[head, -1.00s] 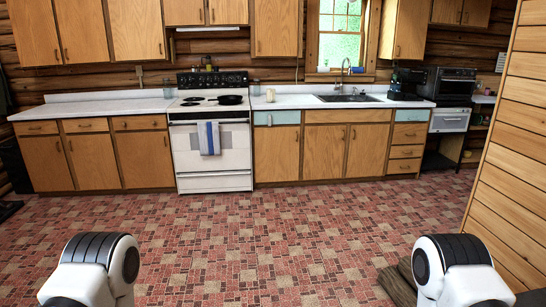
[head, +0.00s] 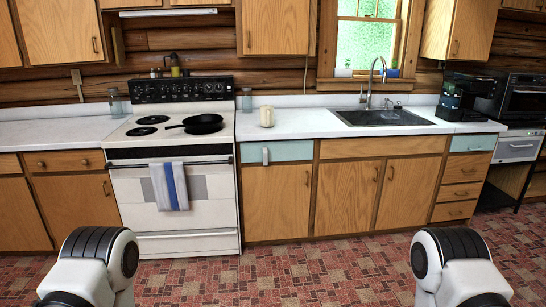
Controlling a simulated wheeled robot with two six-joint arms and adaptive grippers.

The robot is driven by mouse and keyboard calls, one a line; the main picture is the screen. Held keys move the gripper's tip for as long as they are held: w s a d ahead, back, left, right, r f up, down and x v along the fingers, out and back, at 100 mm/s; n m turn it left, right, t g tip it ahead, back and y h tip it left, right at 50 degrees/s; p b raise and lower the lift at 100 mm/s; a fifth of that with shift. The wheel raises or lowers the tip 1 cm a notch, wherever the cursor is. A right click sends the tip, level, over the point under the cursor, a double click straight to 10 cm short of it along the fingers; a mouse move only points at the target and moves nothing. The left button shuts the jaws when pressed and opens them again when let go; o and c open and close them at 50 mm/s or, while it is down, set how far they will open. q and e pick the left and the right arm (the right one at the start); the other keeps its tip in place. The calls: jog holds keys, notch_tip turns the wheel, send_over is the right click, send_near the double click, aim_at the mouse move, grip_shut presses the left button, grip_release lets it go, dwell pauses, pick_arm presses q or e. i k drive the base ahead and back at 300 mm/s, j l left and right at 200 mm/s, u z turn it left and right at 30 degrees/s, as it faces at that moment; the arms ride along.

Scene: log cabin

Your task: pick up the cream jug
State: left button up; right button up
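A small cream-coloured jug (head: 267,117) stands upright on the white counter (head: 300,125), between the stove and the sink. It is small in the head view, and I cannot make out its handle. Both of my arms show only as white and black links at the bottom left and bottom right. Neither gripper is in view, and nothing of mine is near the jug.
The stove (head: 172,160) with a black pan (head: 203,123) stands left of the jug. A glass jar (head: 247,100) is at the stove's back right. The sink (head: 380,117) and a black coffee machine (head: 463,97) are to the right. Tiled floor (head: 280,283) lies clear ahead.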

aim_at(266, 111)
jog(key=i, duration=0.65)
jog(key=i+z, duration=0.1)
jog(key=i, duration=0.55)
jog(key=i+j+z, duration=0.1)
jog(key=i, duration=0.55)
jog(key=i+j, duration=0.15)
jog(key=i, duration=0.5)
jog(key=i+j+z, duration=0.1)
jog(key=i, duration=0.55)
